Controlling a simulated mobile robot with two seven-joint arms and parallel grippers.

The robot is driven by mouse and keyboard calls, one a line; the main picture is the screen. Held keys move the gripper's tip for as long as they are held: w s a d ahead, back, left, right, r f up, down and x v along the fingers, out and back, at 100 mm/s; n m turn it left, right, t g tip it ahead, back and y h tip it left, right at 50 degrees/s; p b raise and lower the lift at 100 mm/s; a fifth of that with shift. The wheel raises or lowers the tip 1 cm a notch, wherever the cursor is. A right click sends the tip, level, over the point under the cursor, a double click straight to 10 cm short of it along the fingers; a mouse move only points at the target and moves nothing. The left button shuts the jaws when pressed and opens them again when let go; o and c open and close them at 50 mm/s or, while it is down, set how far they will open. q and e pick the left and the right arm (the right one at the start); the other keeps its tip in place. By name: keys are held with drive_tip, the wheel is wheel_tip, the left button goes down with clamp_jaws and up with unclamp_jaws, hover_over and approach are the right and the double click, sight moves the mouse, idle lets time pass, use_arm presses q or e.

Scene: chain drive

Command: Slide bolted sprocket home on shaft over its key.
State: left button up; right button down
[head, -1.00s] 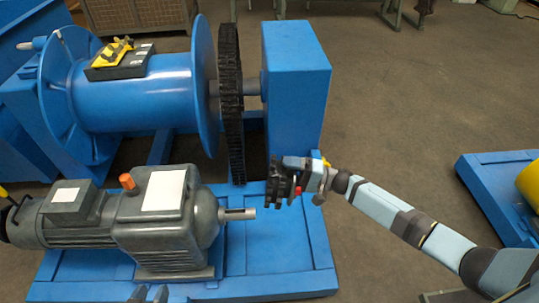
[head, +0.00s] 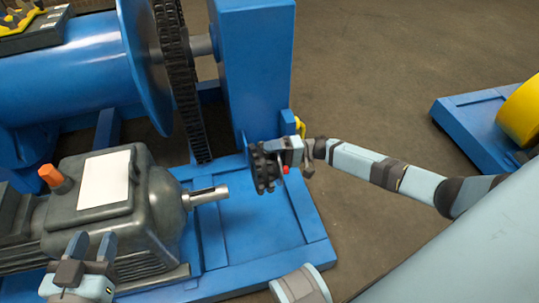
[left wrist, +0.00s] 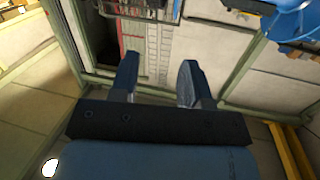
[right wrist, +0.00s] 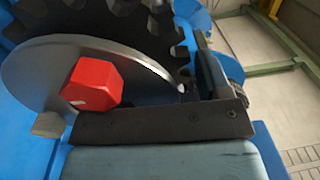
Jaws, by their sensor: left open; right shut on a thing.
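The small dark sprocket (head: 262,172) is held by my right gripper (head: 279,158), to the right of the motor shaft (head: 208,195) and apart from it. In the right wrist view the sprocket (right wrist: 135,22) shows its teeth, a grey metal disc (right wrist: 40,75) and a red hex bolt head (right wrist: 92,85); the right gripper (right wrist: 195,85) is shut on it. The shaft juts right from the grey motor (head: 150,190), with a slot-like mark along its top; I cannot make out the key clearly. My left gripper (head: 91,246) is open and empty in front of the motor; its fingers show in the left wrist view (left wrist: 158,85).
A large toothed ring with chain (head: 178,85) stands behind the shaft, beside the blue drum (head: 70,70). A tall blue pedestal (head: 252,75) rises behind the sprocket. The blue base (head: 290,215) is bare right of the shaft.

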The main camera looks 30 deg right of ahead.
drive_tip(key=f+b, duration=0.4)
drive_tip(key=w+f+b, duration=0.1)
drive_tip(key=f+b, duration=0.1)
drive_tip(key=f, duration=0.1)
drive_tip(key=shift+b, duration=0.3)
use_arm(q)
drive_tip(key=shift+s+d+f+m+t+h+b, duration=0.15)
drive_tip(key=shift+d+m+t+h+b, duration=0.2)
drive_tip(key=shift+m+h+b, duration=0.25)
drive_tip(key=shift+s+d+f+m+t+h+b, duration=0.1)
drive_tip(key=shift+d+m+t+h+b, duration=0.15)
drive_tip(key=shift+d+m+h+b, duration=0.25)
use_arm(e)
drive_tip(key=shift+w+f, duration=0.1)
drive_tip(key=shift+f, duration=1)
